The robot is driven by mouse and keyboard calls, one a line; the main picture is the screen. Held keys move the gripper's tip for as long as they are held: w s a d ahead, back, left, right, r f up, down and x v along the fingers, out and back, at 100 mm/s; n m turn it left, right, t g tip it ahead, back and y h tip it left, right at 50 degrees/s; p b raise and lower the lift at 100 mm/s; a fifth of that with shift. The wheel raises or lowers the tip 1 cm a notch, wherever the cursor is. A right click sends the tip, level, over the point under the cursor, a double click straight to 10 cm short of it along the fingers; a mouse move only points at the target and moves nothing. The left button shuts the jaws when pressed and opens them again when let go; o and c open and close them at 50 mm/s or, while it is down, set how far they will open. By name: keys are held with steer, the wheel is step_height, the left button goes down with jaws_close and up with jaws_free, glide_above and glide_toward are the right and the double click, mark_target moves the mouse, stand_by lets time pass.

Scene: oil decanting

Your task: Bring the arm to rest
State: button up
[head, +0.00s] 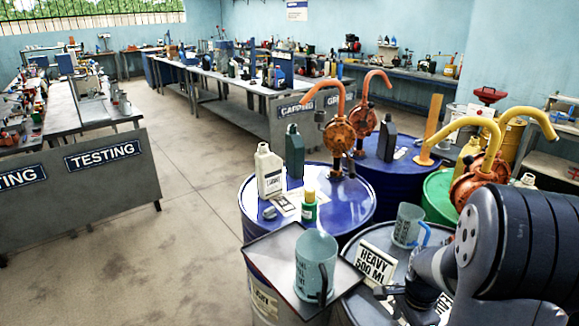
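My arm (500,240) fills the lower right of the head view, over the grey drum. My gripper (392,298) seems to be the dark parts at the arm's lower end, low near the bottom edge. Its fingers are too small and covered to tell whether they are open or shut, or whether they hold anything. A measuring jug with a dark handle (312,268) stands upright on a square tray (262,250) left of the gripper. A second jug with a blue handle (407,226) stands behind the gripper, near a card reading "HEAVY 500 ML" (376,262).
A blue drum (345,215) carries a cream bottle (268,172), a dark bottle (294,152) and a small green bottle (309,207). Orange pumps (338,135) and yellow-spouted pumps (480,180) rise behind the arm. Open floor (190,240) lies left, beside the testing bench (90,190).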

steer(key=n+p, duration=0.2)
steer(key=n, duration=0.4)
steer(key=shift+n, duration=0.4)
steer(key=shift+r, duration=0.95)
